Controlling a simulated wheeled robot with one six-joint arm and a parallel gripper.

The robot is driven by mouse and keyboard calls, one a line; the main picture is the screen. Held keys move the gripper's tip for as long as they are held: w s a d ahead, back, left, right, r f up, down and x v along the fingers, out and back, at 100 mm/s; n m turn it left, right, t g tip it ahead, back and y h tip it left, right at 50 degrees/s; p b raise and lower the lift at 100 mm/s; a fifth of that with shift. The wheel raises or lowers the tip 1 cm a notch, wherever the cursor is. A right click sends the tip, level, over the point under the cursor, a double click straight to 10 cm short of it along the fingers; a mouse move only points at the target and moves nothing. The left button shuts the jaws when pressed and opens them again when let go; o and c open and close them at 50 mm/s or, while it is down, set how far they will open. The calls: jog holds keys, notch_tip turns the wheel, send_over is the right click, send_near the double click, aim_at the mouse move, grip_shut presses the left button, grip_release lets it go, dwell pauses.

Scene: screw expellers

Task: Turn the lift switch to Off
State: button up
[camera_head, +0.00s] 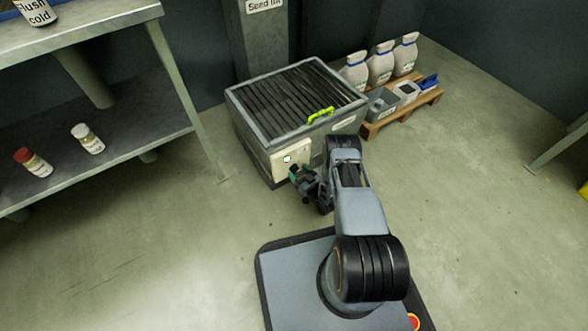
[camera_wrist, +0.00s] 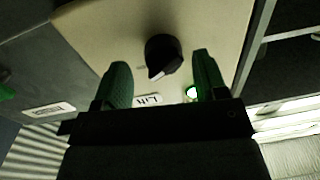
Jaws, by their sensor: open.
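The lift switch (camera_wrist: 164,56) is a black rotary knob with a white pointer mark on a cream panel (camera_wrist: 100,28). In the wrist view a label reading "Lift" (camera_wrist: 147,100) shows upside down below it, beside a lit green lamp (camera_wrist: 192,92). In the head view the panel (camera_head: 280,167) is on the front of the grated bin (camera_head: 262,153). My gripper (camera_wrist: 160,80) is open, its green fingers on either side of the knob's lower edge in the picture, not closed on it. Contact cannot be told. In the head view my gripper (camera_head: 294,172) is at the panel, hiding part of it.
A pallet (camera_head: 404,108) with white sacks (camera_head: 381,63) and small tubs is behind right. A shelf (camera_head: 105,155) with jars (camera_head: 88,138) stands left. Floor around my base is clear.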

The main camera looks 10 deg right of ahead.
jog(key=shift+w+a, duration=0.25)
jog(key=shift+w, duration=0.1)
jog(key=shift+a, duration=0.1)
jog(key=c, duration=0.9)
